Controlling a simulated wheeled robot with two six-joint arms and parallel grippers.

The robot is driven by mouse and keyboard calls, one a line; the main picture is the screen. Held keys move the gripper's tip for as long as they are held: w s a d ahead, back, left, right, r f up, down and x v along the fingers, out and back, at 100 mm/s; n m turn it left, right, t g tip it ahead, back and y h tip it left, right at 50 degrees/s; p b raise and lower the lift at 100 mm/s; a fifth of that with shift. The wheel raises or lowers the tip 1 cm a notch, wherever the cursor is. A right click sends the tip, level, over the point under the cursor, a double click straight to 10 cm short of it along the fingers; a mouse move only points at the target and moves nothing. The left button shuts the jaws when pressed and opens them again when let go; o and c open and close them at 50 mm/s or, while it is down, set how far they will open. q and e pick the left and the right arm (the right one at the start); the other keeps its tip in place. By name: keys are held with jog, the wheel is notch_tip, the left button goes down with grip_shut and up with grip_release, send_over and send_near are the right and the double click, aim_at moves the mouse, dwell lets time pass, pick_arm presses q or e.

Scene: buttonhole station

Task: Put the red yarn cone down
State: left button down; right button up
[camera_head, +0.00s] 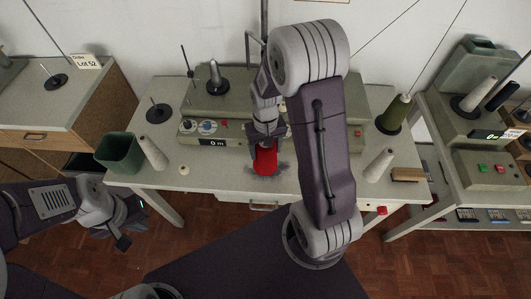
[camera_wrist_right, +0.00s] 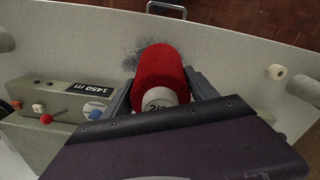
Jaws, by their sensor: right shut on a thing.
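The red yarn cone (camera_head: 265,158) is at the middle of the table (camera_head: 220,178), near its front edge, below my right wrist. In the right wrist view the red yarn cone (camera_wrist_right: 160,72) sits between the two fingers of my right gripper (camera_wrist_right: 162,95), with its pale core end towards the camera. The right gripper is shut on it. I cannot tell whether the cone touches the table. My left gripper (camera_head: 128,222) hangs off the table's front left, away from the cone; its fingers are too small to read.
A green bin (camera_head: 120,152) and a white cone (camera_head: 153,153) stand at the left. A grey control box (camera_head: 205,130) lies behind. A green cone (camera_head: 396,113), another white cone (camera_head: 379,165) and a brown block (camera_head: 407,174) are at the right. The table's front left is mostly clear.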

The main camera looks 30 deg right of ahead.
jog(key=shift+s+f, duration=0.1)
jog(key=shift+f, duration=0.85)
jog(key=shift+w+f, duration=0.2)
jog(key=shift+f, duration=0.2)
jog(key=shift+s+f, duration=0.1)
jog(key=shift+f, duration=0.05)
jog(key=o, duration=1.6)
